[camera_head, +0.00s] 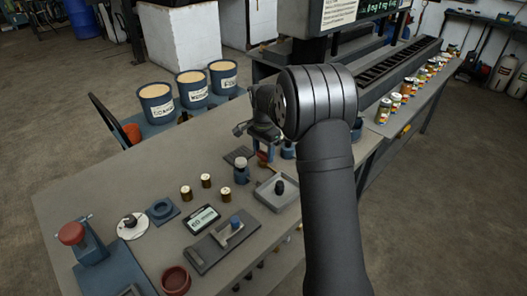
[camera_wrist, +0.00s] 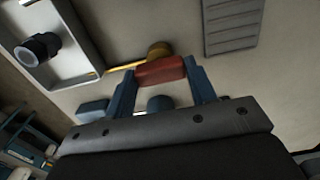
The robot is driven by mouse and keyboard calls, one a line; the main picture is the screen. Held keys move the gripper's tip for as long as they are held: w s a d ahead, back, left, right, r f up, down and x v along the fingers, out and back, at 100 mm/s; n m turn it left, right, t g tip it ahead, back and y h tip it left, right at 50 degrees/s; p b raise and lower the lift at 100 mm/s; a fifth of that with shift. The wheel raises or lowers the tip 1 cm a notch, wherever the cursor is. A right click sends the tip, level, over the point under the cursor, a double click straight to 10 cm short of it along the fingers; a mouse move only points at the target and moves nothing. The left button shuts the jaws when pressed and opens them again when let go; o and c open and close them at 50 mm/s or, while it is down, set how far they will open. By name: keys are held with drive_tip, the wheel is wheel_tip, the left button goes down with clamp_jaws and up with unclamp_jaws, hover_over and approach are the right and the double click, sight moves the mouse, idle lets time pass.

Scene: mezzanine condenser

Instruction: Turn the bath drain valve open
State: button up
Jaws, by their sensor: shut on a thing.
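My gripper (camera_wrist: 160,72) is shut on a red handle (camera_wrist: 161,71), with a blue finger at each end of it. In the wrist view the handle sits by a round brass fitting (camera_wrist: 159,50). A thin brass pipe (camera_wrist: 124,66) runs from this fitting to a shallow grey tray (camera_wrist: 88,35). The tray holds a dark round piece (camera_wrist: 38,48). In the head view my gripper (camera_head: 264,150) is low over the bench behind the tray (camera_head: 265,197), and a bit of red (camera_head: 263,157) shows at its fingers. My wrist partly hides this spot.
A ridged dark plate (camera_head: 238,155) and a grey-blue bottle (camera_head: 241,171) stand close left of my gripper. Several small brass pieces (camera_head: 206,181) and a display (camera_head: 202,219) are farther left. Three labelled buckets (camera_head: 192,88) stand behind. A line of cans (camera_head: 408,87) is at right.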

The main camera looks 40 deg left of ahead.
sight(263, 153)
drive_tip(key=o, duration=1)
wheel_tip(263, 153, up, 18)
drive_tip(key=shift+f, duration=0.25)
drive_tip(key=shift+f, duration=0.1)
wheel_tip(263, 153, down, 17)
drive_tip(key=shift+f, duration=0.2)
idle(0.6)
drive_tip(key=shift+r, duration=0.1)
